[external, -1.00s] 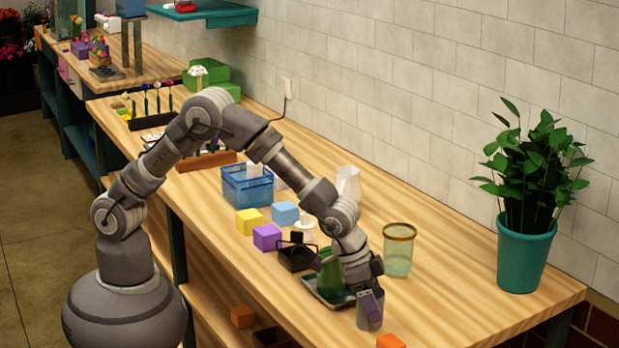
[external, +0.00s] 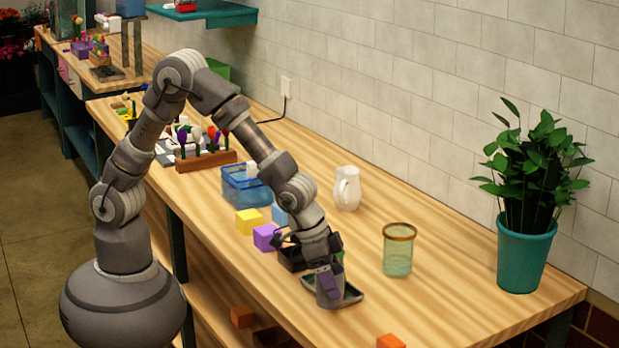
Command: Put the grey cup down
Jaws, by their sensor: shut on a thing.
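My gripper (external: 327,281) points down and is shut on the grey cup (external: 329,298). The cup is upright and overlaps the dark shallow tray (external: 352,296) in the picture. I cannot tell whether the cup's base touches the tray or is slightly above it. A green object shows only as a sliver behind my gripper; the arm hides the rest.
A dark open box (external: 291,259) stands close to my gripper, partly hidden. Yellow (external: 249,222), purple (external: 266,238) and blue (external: 279,215) blocks lie behind. A glass jar (external: 398,250) stands right, and an orange block (external: 390,341) lies at the front edge. The tabletop between them is clear.

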